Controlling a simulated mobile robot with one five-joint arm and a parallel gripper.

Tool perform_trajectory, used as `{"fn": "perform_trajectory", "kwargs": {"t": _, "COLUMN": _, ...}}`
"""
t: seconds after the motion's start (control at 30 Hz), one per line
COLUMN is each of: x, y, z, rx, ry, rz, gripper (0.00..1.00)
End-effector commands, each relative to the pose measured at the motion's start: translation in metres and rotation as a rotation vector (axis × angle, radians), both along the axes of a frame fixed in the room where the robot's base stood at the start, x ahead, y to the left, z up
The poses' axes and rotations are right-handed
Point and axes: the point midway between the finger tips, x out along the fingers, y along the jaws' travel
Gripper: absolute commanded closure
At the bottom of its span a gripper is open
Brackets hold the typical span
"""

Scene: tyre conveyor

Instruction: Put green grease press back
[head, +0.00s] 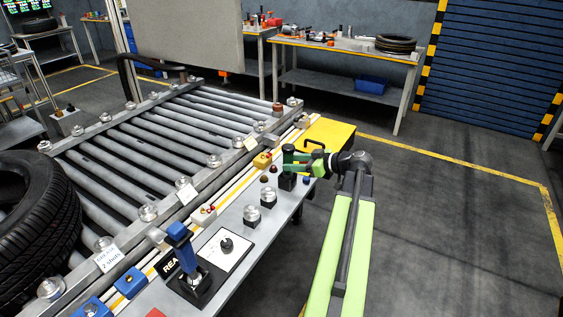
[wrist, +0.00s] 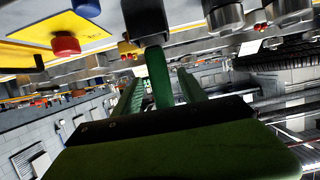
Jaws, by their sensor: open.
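The green grease press (head: 288,155) stands upright at its black holder (head: 287,182) on the grey ledge beside the conveyor. In the wrist view, which looks upside down, its green body (wrist: 158,75) hangs from a black block (wrist: 150,20). My gripper (head: 303,164) is at the press, reaching from the right. Its two green fingers (wrist: 160,88) show on either side of the press, with gaps between, so it is open. How fully the press sits in the holder is hard to tell.
A blue grease press (head: 180,238) stands in a black holder nearer on the ledge. Metal knobs (head: 252,214) and coloured buttons lie between. A yellow panel (head: 330,133) is just behind my gripper. A tyre (head: 35,210) rests on the rollers at left. The floor at right is clear.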

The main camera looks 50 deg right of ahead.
Motion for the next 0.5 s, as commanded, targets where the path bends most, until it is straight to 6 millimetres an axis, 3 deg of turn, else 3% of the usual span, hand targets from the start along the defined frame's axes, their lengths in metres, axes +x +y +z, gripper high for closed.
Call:
{"fn": "perform_trajectory", "kwargs": {"t": 0.03, "x": -0.013, "y": -0.003, "z": 0.010, "rx": 0.001, "ry": 0.000, "rz": -0.004, "gripper": 0.51}}
{"fn": "perform_trajectory", "kwargs": {"t": 0.2, "x": -0.045, "y": -0.011, "z": 0.020, "rx": 0.000, "ry": 0.000, "rz": -0.002, "gripper": 0.51}}
{"fn": "perform_trajectory", "kwargs": {"t": 0.5, "x": -0.060, "y": -0.015, "z": 0.022, "rx": 0.000, "ry": 0.000, "rz": 0.001, "gripper": 0.51}}
